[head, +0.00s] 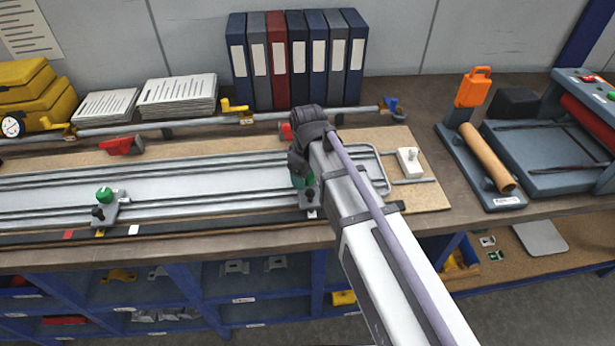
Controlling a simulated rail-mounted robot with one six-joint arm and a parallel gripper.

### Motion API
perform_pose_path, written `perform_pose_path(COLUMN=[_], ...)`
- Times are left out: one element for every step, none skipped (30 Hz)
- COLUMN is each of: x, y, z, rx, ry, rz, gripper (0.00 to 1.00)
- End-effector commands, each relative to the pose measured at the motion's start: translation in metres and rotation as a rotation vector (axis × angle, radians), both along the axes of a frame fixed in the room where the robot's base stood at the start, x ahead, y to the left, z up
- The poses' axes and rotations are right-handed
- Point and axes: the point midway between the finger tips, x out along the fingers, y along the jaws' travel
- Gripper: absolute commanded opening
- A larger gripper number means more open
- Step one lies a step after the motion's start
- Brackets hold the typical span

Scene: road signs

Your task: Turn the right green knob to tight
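The left green knob (104,194) stands on a grey clamp at the left end of the long jig, in plain view. The right green knob (304,182) sits on a similar clamp (312,206) near the right end of the jig. It is mostly hidden by my arm, and only a bit of green shows. My gripper (299,172) is at the wrist's lower end, right at this knob. The dark wrist covers the fingers, so I cannot tell whether they touch the knob or are open or shut. The knob's tight mark is not readable.
Red clamps (122,146) and a long grey rail (190,122) run behind the jig. Binders (275,60) stand at the back. A white switch box (410,161) is right of the jig. An orange tool (473,88) and brown tube (488,157) are farther right.

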Motion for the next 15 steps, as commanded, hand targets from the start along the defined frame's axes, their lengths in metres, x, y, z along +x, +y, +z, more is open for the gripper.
perform_pose_path(x=[0.0000,0.0000,-0.0001,-0.0001,0.0001,0.0000,0.0000,0.0000,0.0000,-0.0001,-0.0001,-0.0001,-0.0001,-0.0001,-0.0001], y=[0.0000,0.0000,-0.0001,-0.0001,-0.0001,0.0000,0.0000,0.0000,0.0000,-0.0001,-0.0001,-0.0001,-0.0001,-0.0001,-0.0001], z=[0.0004,0.0004,0.0004,0.0004,0.0004,0.0003,0.0003,0.0003,0.0003,0.0003,0.0003,0.0003,0.0003,0.0003,0.0003], rx=[0.000,0.000,0.000,0.000,0.000,0.000,0.000,0.000,0.000,0.000,0.000,0.000,0.000,0.000,0.000], ry=[0.000,0.000,0.000,0.000,0.000,0.000,0.000,0.000,0.000,0.000,0.000,0.000,0.000,0.000,0.000], rz=[0.000,0.000,0.000,0.000,0.000,0.000,0.000,0.000,0.000,0.000,0.000,0.000,0.000,0.000,0.000], gripper=[0.66,0.63,0.59,0.56,0.53,0.49,0.46,0.44,0.40,0.37,0.34,0.30,0.27,0.24,0.21])
